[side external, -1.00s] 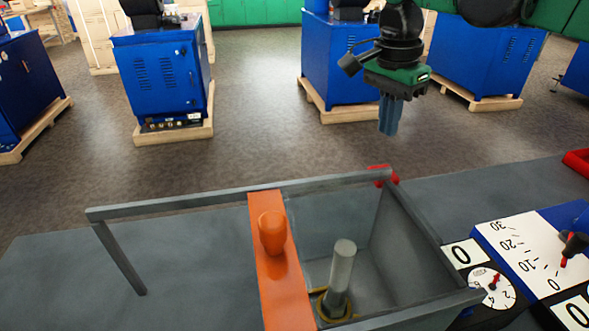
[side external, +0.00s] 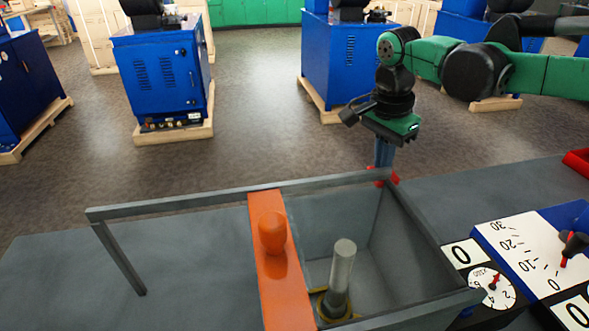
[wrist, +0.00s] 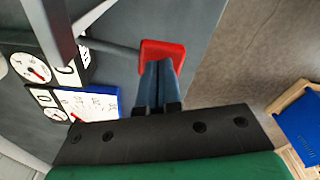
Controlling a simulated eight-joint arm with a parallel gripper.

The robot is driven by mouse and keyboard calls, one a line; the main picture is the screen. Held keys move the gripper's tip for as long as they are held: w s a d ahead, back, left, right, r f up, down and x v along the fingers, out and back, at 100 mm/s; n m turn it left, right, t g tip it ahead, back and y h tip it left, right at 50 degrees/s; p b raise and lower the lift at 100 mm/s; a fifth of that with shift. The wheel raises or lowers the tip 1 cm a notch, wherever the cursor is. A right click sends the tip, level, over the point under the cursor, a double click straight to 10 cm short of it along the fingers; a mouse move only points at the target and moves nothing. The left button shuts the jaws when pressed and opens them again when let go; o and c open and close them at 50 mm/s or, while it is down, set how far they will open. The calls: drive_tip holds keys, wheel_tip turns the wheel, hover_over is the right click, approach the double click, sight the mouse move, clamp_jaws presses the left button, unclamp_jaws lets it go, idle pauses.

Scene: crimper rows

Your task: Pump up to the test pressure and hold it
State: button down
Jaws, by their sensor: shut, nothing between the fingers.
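My gripper (side external: 383,160) hangs beyond the far right corner of the grey open tank (side external: 415,225), its blue fingers together and empty. A red pad (side external: 394,177) shows at the fingertips. In the wrist view the red pad (wrist: 170,48) sits at the end of a grey rod (wrist: 112,46), and the fingertips (wrist: 160,66) overlap its near part. I cannot tell whether they touch. A round white gauge (side external: 484,297) with a red needle lies right of the tank; it also shows in the wrist view (wrist: 28,66).
An orange bar (side external: 284,290) with a rounded orange knob (side external: 272,232) crosses the tank. A grey upright cylinder (side external: 341,265) stands inside. A white scale panel (side external: 505,240) and a black-and-red knob (side external: 574,243) are at right. The air beyond the bench edge is clear.

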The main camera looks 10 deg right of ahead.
drive_tip(key=shift+f, duration=0.2)
drive_tip(key=shift+f, duration=2.2)
drive_tip(key=shift+s, duration=0.1)
drive_tip(key=shift+s+a+r, duration=0.2)
drive_tip(key=shift+a, duration=0.3)
drive_tip(key=shift+s+a+r, duration=0.15)
drive_tip(key=shift+a, duration=0.4)
drive_tip(key=shift+s+a+r, duration=0.2)
drive_tip(key=shift+a, duration=0.3)
wheel_tip(320, 180, up, 8)
drive_tip(key=shift+w, duration=0.15)
